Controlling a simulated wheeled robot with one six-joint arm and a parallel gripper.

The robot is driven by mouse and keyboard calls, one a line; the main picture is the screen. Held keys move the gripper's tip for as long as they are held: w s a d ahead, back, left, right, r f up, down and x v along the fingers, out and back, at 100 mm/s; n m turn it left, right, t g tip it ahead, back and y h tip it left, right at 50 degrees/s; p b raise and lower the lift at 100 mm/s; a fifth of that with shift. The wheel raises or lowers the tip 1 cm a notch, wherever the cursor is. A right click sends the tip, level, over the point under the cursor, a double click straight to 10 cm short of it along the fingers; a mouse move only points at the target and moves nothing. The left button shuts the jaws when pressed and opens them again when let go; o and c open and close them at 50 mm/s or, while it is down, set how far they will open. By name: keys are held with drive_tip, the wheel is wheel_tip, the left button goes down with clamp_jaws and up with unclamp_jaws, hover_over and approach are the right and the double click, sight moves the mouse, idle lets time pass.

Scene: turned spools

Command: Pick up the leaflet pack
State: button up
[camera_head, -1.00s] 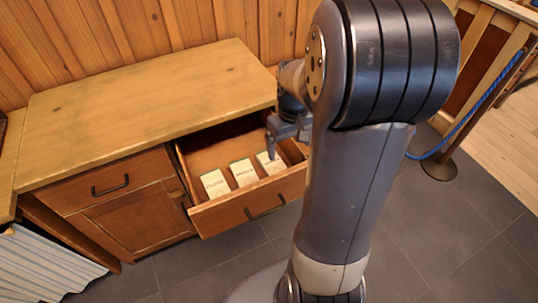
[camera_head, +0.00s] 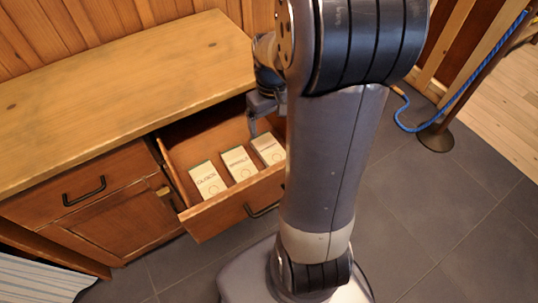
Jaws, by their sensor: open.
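Three pale, box-like packs lie in a row in the open wooden drawer: a left pack (camera_head: 208,181), a middle pack (camera_head: 239,163) and a right pack (camera_head: 268,149). Each has dark print on top that is too small to read surely, so I cannot tell which is the leaflet pack. My gripper (camera_head: 259,122) is open over the back right of the drawer (camera_head: 222,213), behind and above the right pack. One finger shows clearly and appears apart from the packs. My arm hides the drawer's right end and part of the gripper.
The wooden cabinet top (camera_head: 120,95) overhangs the drawer at the back and is bare. A closed drawer with a dark handle (camera_head: 84,191) is at left. A blue rope (camera_head: 455,102) hangs by a post at right. Grey tiled floor (camera_head: 420,215) lies clear at right.

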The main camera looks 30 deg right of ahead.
drive_tip(key=b, duration=0.3)
hover_over(271, 149)
drive_tip(key=f, duration=0.7)
drive_tip(key=shift+s+a+f, duration=0.2)
drive_tip(key=shift+s+a, duration=0.1)
drive_tip(key=shift+s, duration=0.1)
drive_tip(key=shift+w+d+f+b, duration=0.15)
drive_tip(key=shift+f+b, duration=0.25)
drive_tip(key=shift+f, duration=1.15)
drive_tip(key=shift+w+d+f+b, duration=0.1)
drive_tip(key=shift+w+f+b, duration=0.25)
drive_tip(key=shift+f, duration=1.2)
drive_tip(key=shift+s, duration=0.1)
drive_tip(key=c, duration=1.1)
drive_tip(key=shift+c, duration=0.2)
